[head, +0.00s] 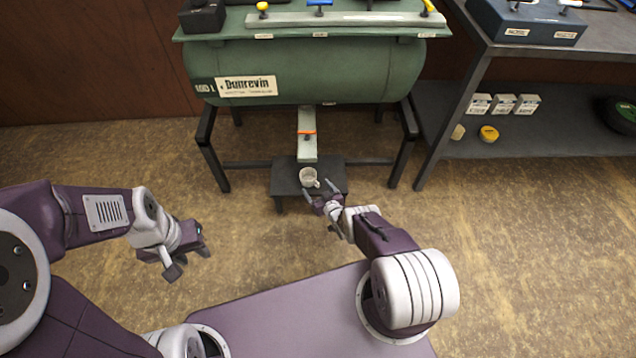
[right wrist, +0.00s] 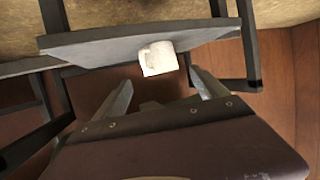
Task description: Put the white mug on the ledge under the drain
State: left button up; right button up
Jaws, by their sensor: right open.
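The white mug (head: 308,176) stands on the dark ledge (head: 284,187) under the green tank, below the drain's grey channel (head: 307,148) with its orange lever (head: 307,132). The right wrist view shows the mug (right wrist: 160,58) at the edge of the ledge (right wrist: 90,46). My right gripper (head: 319,189) is open at the near side of the ledge. Its fingers (right wrist: 161,80) point towards the mug and are spread to either side, with no visible grip on it. My left gripper (head: 188,262) is open and empty over the floor at the left.
The green tank (head: 300,70) stands on black legs around the ledge. A grey workbench (head: 590,50) at the right has a lower shelf with several white boxes (head: 503,104) and a yellow item (head: 489,134). The floor in front is clear.

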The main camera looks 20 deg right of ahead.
jog(key=s+r+g+h, duration=0.1)
jog(key=s+r+g, duration=0.35)
jog(key=r, duration=0.35)
jog(key=s+r+m+g, duration=0.1)
jog(key=s+r+g, duration=0.3)
jog(key=r, duration=0.5)
jog(key=s+r+g+h, duration=0.1)
jog(key=s+r+g, duration=0.1)
jog(key=s+r, duration=0.5)
jog(key=s+a+r+g, duration=0.2)
jog(key=s+a+r, duration=0.1)
jog(key=s+r, duration=1.1)
pick_arm(q)
notch_tip(320, 180, up, 29)
jog(key=p, duration=2.8)
jog(key=shift+f, duration=0.2)
pick_arm(e)
notch_tip(320, 180, up, 27)
jog(key=shift+s+r+m, duration=0.2)
jog(key=shift+s+m, duration=0.1)
